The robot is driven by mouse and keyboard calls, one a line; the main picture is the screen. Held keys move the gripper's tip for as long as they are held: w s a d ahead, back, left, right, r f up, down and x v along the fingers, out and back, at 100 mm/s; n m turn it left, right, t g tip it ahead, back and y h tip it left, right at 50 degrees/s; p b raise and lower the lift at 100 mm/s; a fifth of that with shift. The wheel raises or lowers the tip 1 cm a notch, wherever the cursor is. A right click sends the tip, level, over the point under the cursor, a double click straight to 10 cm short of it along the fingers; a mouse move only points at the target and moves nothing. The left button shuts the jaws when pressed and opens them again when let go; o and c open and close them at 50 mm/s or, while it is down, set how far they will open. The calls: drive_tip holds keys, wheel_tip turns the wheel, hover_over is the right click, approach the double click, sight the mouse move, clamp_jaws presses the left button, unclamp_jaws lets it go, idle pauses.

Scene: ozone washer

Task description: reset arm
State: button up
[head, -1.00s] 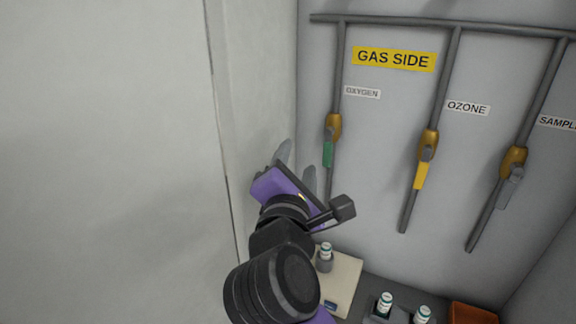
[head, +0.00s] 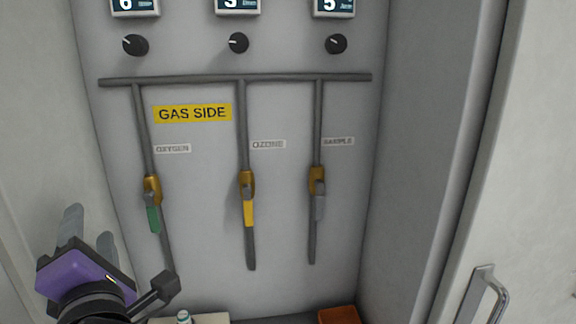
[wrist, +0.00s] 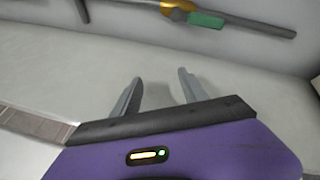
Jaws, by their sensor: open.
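My gripper (head: 91,232) is at the lower left of the head view, in front of the left wall and left of the oxygen valve. Its purple body and two grey fingers show, with the fingers pointing up. In the wrist view my gripper (wrist: 160,90) has its two fingers apart with nothing between them. The oxygen valve (head: 152,190), brass with a green handle, is apart from the fingers; it also shows at the top of the wrist view (wrist: 180,8). My forearm is mostly outside the head view.
On the back wall hang the ozone valve (head: 248,195) with a yellow handle and the sample valve (head: 318,190) with a grey handle. Three knobs and displays are above. A cream box (head: 205,319) and an orange tray (head: 340,315) are below. A door handle (head: 484,295) is at right.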

drive_tip(key=s+d+f+m+t+h, duration=0.1)
drive_tip(key=s+d+f+m, duration=0.4)
drive_tip(key=d+m, duration=0.4)
drive_tip(key=s+d+f+m+t+h, duration=0.25)
drive_tip(key=d+f+m, duration=0.4)
drive_tip(key=d, duration=0.45)
drive_tip(key=s+d+f+m+h, duration=0.1)
drive_tip(key=s+d+f+m, duration=0.4)
drive_tip(key=d+m, duration=0.4)
drive_tip(key=s+d+f+m+g+h, duration=0.2)
drive_tip(key=s+d+f, duration=0.3)
drive_tip(key=s+d, duration=0.5)
drive_tip(key=s+d+f+m+g+h, duration=0.2)
drive_tip(key=s+d+f+h, duration=0.3)
drive_tip(key=s+d, duration=0.5)
drive_tip(key=shift+s+d+f+m, duration=0.35)
drive_tip(key=shift+s+f+m, duration=0.3)
drive_tip(key=shift+s+f, duration=0.15)
drive_tip(key=shift+a, duration=0.1)
